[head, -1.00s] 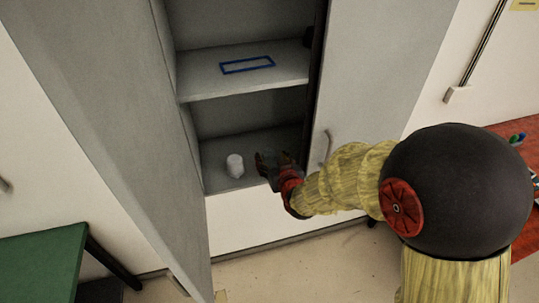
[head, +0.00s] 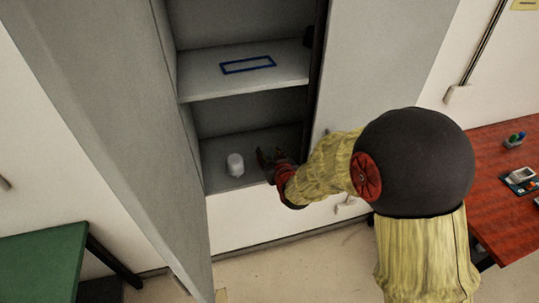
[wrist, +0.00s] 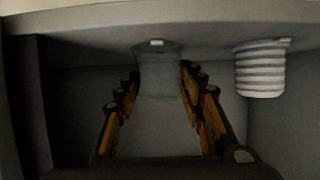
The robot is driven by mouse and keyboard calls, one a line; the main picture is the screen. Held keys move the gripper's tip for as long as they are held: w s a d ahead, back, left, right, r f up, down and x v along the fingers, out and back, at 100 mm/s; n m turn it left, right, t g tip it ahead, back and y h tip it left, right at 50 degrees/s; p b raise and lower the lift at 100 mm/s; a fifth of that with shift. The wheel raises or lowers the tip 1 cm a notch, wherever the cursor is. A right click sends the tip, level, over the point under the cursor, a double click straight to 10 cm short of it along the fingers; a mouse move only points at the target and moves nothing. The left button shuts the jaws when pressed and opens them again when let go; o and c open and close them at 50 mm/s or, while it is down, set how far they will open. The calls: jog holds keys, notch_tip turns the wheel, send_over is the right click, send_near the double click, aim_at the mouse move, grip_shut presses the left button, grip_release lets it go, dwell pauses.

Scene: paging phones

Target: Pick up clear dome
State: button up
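The clear dome (wrist: 160,75) shows in the wrist view as a pale see-through shape on the shelf surface. It stands between the ends of my gripper's fingers, with a finger close along each side; contact is hard to tell. My gripper (head: 268,156) is open, with its fingers reaching over the lower cabinet shelf from the front right. In the wrist view my gripper (wrist: 161,72) has its dark and orange fingers spread around the dome. I cannot make out the dome in the head view.
A white ribbed cylinder (head: 235,165) stands on the lower shelf left of my gripper; it also shows in the wrist view (wrist: 260,68). The upper shelf (head: 215,83) carries a blue rectangle outline. An open cabinet door (head: 110,120) is left, a green table (head: 40,260) lower left.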

jog(key=c, duration=0.6)
jog(key=shift+r, duration=0.1)
jog(key=shift+c, duration=0.3)
